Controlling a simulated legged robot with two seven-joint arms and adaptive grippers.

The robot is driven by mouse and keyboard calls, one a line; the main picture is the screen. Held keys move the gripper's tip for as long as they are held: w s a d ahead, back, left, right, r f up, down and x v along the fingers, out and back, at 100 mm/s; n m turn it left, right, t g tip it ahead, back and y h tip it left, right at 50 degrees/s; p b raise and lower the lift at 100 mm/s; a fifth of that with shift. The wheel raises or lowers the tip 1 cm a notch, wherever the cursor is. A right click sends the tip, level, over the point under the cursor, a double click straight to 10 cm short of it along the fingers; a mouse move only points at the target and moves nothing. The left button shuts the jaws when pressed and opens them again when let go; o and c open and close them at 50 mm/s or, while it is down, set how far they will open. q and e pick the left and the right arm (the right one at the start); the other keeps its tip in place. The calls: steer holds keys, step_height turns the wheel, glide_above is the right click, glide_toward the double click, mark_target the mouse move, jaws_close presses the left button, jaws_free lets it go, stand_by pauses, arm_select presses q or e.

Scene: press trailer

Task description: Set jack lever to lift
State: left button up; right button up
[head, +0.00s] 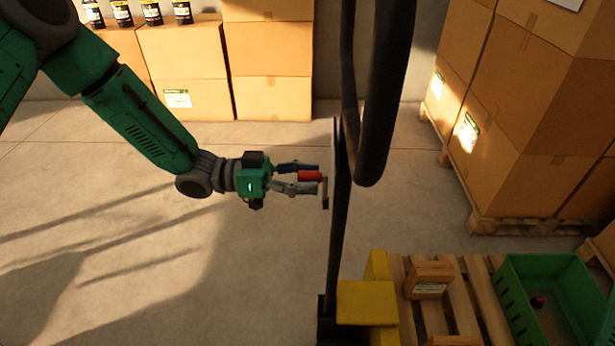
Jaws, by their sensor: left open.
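The jack lever has a red grip (311,176) on a short grey crank beside the jack's dark upright post (340,220). My left gripper (309,178) reaches in from the left with its fingers open, one on the far side and one on the near side of the red grip. The grip lies between the fingertips; whether they touch it I cannot tell. The jack's thick black handle loop (388,90) rises in front, just right of the lever. My right gripper is not in view.
The jack's yellow base (367,303) stands below the post. A wooden pallet (432,318) right of it bears a small carton (430,279) and a green crate (518,296). Tall carton stacks (545,130) stand at right and more cartons (270,55) at the back. The left floor is clear.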

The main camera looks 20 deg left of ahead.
arm_select(q)
steer(key=shift+a, duration=0.3)
jaws_close()
steer(key=shift+d, duration=0.1)
steer(key=shift+s+m, duration=0.2)
steer(key=shift+m, duration=0.1)
steer(key=shift+s+d+f+m+b, duration=0.25)
steer(key=shift+s+m, duration=0.4)
steer(key=shift+m, duration=0.6)
steer(key=shift+s+d+f+m+b, duration=0.15)
steer(key=shift+s+f+m+b, duration=0.2)
steer(key=shift+s+m, duration=0.6)
steer(key=shift+s+d+f+m+b, duration=0.2)
steer(key=shift+s+f+m+b, duration=0.15)
steer(key=shift+m, duration=1.15)
jaws_free()
